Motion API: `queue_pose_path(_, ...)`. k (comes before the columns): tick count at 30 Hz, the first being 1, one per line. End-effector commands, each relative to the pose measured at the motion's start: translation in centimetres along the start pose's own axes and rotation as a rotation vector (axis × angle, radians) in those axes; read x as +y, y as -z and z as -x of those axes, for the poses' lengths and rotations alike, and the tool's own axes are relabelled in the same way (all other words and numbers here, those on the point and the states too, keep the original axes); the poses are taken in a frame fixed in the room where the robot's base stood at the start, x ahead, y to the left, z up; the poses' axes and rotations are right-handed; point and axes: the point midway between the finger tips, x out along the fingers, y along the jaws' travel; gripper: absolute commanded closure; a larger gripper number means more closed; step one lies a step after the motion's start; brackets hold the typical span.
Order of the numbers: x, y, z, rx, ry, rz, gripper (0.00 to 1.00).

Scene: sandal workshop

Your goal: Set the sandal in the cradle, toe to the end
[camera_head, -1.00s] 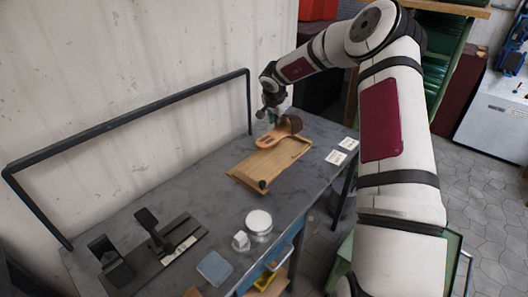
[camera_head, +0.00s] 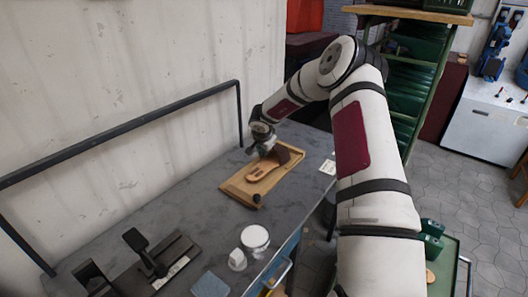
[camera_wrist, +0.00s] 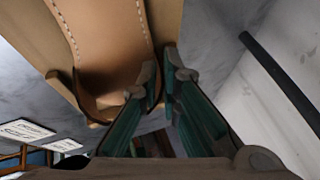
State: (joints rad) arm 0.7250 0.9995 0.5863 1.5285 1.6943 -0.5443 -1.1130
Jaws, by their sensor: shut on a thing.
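The sandal (camera_head: 262,171) is tan with a darker brown part at the far right end. Its rounded end points to the lower left. It is over the wooden board with raised edges (camera_head: 237,187), which looks like the cradle; I cannot tell whether it touches the board. A dark knob (camera_head: 257,198) is at the board's near end. My gripper (camera_head: 263,150) is at the sandal's far end. In the wrist view, its green fingers (camera_wrist: 165,85) are closed on the sandal's edge; the stitched tan leather (camera_wrist: 105,40) fills the upper left. The grip itself is partly hidden.
A black stand (camera_head: 150,260) is at the lower left of the grey bench (camera_head: 185,215). A round white-topped tin (camera_head: 255,237), a small white object (camera_head: 237,260) and a blue-grey pad (camera_head: 211,285) lie near the front edge. A black rail (camera_head: 120,136) runs along the wall side.

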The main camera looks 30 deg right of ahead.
Motion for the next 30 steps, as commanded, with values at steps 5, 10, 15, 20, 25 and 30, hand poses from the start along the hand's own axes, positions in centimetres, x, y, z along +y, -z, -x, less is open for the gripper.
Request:
queue_pose_path(5, -0.1, 0.1, 0.1, 0.001, 0.001, 0.0, 1.0)
queue_pose_path(10, 0.0, 0.0, -0.1, 0.0, 0.0, 0.0, 0.79)
queue_pose_path(15, 0.0, 0.0, -0.1, 0.0, 0.0, -0.001, 0.74)
queue_pose_path(20, 0.0, 0.0, 0.0, 0.0, 0.001, -0.001, 0.74)
queue_pose_path(25, -0.1, 0.2, 1.5, 0.002, 0.002, 0.0, 0.74)
queue_pose_path(30, -0.1, 0.2, 4.8, 0.002, 0.003, 0.0, 0.74)
